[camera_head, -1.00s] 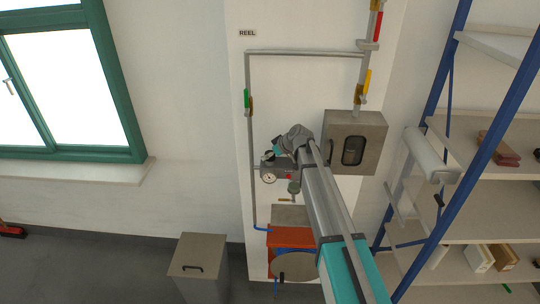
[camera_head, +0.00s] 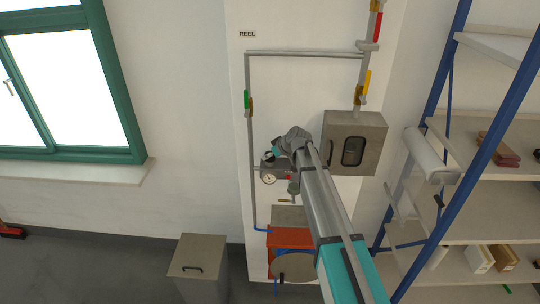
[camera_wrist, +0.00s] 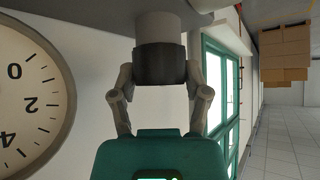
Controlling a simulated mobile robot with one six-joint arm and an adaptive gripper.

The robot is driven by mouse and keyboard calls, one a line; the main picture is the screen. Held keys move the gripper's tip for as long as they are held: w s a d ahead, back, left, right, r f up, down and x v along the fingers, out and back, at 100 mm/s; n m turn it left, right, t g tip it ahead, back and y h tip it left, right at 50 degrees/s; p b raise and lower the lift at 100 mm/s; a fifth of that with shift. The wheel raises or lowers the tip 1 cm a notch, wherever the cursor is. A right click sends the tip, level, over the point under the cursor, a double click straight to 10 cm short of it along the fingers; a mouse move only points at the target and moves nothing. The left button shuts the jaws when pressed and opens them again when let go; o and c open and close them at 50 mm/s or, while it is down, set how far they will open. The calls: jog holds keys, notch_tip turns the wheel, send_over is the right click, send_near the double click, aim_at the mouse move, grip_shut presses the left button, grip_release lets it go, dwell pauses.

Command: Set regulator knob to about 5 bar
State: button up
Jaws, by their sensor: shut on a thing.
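The regulator knob (camera_wrist: 160,63) is a dark cylinder below a light grey body in the wrist view. My gripper (camera_wrist: 161,80) is shut on it, with one finger on each side. The pressure gauge (camera_wrist: 30,100) fills the left edge of that view, turned sideways and cut off. Its 0, 2 and 4 marks show; I see no needle in the visible part. In the head view the gauge (camera_head: 269,178) is a small white dial on the wall panel, too small to read. My wrist (camera_head: 280,152) is just above it and hides the knob there.
A grey cabinet with a dark window (camera_head: 368,143) is right of my arm. Pipes with green, yellow and red valve handles (camera_head: 247,100) run up the panel. A blue-framed shelf (camera_head: 470,130) stands at the right.

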jog(key=shift+m+t+h, duration=0.7)
jog(key=shift+m+h, duration=0.1)
jog(key=shift+m, duration=0.55)
jog(key=shift+m+t+h, duration=0.7)
jog(key=shift+m+h, duration=0.1)
jog(key=shift+m, duration=0.55)
jog(key=o, duration=1.2)
jog(key=shift+c, duration=0.2)
jog(key=shift+n+y, duration=0.4)
jog(key=shift+n, duration=0.1)
